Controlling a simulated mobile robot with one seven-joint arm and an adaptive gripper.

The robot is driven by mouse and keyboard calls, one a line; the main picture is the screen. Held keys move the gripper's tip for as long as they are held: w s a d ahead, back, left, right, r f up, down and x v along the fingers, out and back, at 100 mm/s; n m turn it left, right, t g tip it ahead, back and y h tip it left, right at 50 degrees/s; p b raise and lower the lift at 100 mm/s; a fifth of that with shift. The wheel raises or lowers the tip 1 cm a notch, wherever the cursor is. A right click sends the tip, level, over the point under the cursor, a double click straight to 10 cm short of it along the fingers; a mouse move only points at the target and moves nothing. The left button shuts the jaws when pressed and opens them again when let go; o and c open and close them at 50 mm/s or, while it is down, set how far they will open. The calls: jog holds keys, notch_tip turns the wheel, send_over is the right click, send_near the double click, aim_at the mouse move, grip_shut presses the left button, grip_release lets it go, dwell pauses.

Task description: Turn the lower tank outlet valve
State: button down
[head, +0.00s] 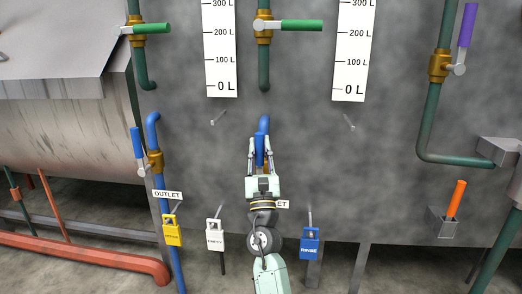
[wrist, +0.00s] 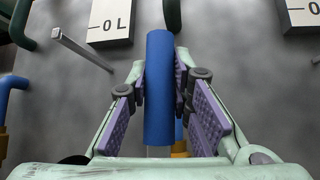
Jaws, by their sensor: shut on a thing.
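The outlet valve's blue handle (head: 260,148) stands upright in front of the grey tank wall, on a blue pipe (head: 264,122). My gripper (head: 263,152) is shut on this handle. In the wrist view the blue handle (wrist: 160,85) runs up the middle between the purple finger pads of my gripper (wrist: 161,82). A bit of brass valve body (wrist: 180,147) shows behind it; the rest is hidden by my gripper. My gripper also covers most of a label (head: 283,204), of which only "ET" shows.
Another outlet valve with a blue handle (head: 137,142) is at left, by an OUTLET label (head: 167,195). An orange handle (head: 456,197) is at right. Thin pegs (head: 218,118) stick out of the wall.

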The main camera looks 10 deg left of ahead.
aim_at(260, 155)
jog(key=shift+a, duration=0.15)
jog(key=c, duration=1.4)
grip_release()
jog(key=shift+c, duration=0.2)
jog(key=shift+f, duration=0.1)
jog(key=v, duration=0.6)
jog(key=shift+s+f, duration=0.5)
jog(key=shift+s, duration=0.05)
jog(key=shift+s, duration=0.1)
